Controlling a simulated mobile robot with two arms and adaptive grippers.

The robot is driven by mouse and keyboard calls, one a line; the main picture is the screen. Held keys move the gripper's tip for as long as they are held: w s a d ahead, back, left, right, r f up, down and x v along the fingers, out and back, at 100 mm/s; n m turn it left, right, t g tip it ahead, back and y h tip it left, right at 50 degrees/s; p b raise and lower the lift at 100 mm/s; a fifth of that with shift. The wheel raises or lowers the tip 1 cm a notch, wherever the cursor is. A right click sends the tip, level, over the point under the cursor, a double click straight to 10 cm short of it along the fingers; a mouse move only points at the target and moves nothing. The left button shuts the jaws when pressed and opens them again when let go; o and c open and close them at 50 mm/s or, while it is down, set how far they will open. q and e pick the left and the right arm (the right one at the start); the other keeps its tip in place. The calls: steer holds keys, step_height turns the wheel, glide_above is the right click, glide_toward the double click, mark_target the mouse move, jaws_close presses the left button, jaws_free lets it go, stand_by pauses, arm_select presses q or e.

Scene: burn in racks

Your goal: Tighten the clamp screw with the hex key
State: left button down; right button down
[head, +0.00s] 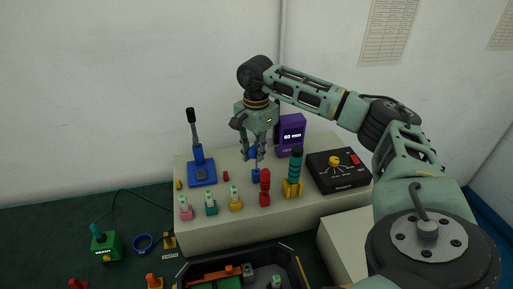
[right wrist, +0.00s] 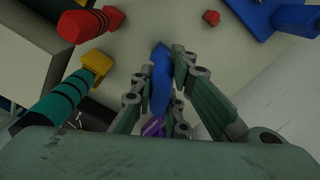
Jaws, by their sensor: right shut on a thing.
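My right gripper (head: 254,150) points down over the light bench (head: 215,232), near its middle. It is shut on a narrow blue piece, which shows between the fingers in the right wrist view (right wrist: 161,78). This may be the hex key's handle, but its shaft is hidden. A small blue block (head: 256,174) is on the bench right below the fingers; I cannot tell whether the held piece touches it. I cannot make out the clamp screw clearly. My left gripper is not in view.
A red tool (head: 265,187) and a teal-black banded tool in a yellow holder (head: 292,189) stand close by. A purple display box (head: 291,134), a black control box (head: 338,171) and a blue lever stand (head: 201,171) surround the gripper. Small coloured fixtures (head: 211,208) line the front.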

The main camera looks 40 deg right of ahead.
steer(key=shift+f+b, duration=1.55)
steer(key=shift+f, duration=0.8)
steer(key=c, duration=1.6)
jaws_free()
steer(key=shift+c, duration=0.2)
steer(key=shift+r, duration=0.1)
step_height(320, 180, up, 12)
steer(key=shift+f, duration=0.1)
steer(key=shift+f, duration=0.1)
